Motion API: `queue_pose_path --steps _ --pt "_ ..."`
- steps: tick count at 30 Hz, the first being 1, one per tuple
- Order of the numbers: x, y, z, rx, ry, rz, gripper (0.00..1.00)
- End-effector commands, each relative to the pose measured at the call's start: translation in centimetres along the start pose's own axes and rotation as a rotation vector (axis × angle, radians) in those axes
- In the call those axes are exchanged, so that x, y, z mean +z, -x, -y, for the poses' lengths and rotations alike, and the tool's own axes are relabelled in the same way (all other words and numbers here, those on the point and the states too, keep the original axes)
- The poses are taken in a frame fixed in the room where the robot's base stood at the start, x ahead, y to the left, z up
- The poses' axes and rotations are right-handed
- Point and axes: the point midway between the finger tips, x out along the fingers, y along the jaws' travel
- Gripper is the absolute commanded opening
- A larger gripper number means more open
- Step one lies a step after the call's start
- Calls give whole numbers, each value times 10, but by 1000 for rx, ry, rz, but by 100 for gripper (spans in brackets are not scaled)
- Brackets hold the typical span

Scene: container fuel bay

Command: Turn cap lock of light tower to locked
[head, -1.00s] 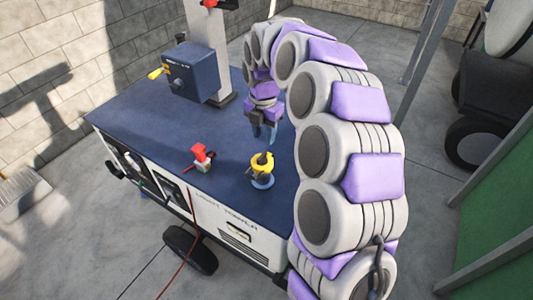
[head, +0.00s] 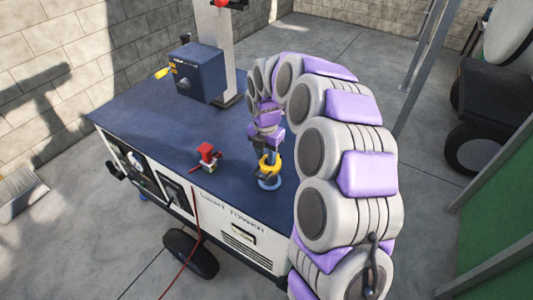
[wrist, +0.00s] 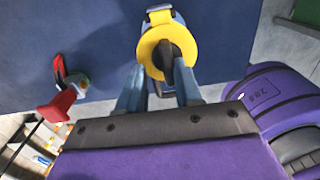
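The light tower's blue top (head: 150,125) carries a yellow round cap (head: 266,170) above a blue ring (head: 270,184) near its right edge. In the wrist view the yellow cap (wrist: 148,50) has a dark lever (wrist: 167,60) on it. My gripper (head: 268,150) is at the cap from above. In the wrist view my gripper (wrist: 160,78) has its two blue-grey fingers apart, one on each side of the lever's near end. A gap shows between them; contact cannot be told. In the head view the gripper partly hides the cap.
A red-handled part (head: 208,155) stands left of the cap, also in the wrist view (wrist: 60,100). A blue box (head: 197,72) and the pale mast (head: 216,45) stand at the back. A red cable (head: 192,230) hangs down the front side.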

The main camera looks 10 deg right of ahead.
Motion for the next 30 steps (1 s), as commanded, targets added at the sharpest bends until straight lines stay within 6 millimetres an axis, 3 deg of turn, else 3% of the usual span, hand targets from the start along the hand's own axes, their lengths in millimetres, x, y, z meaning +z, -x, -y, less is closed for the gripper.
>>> queue_pose_path --steps 9,22,30 --pt "6 0 4 7 -2 -5 0" --pt "2 0 2 3 -23 -5 0" --pt "0 2 2 0 -154 -9 0"
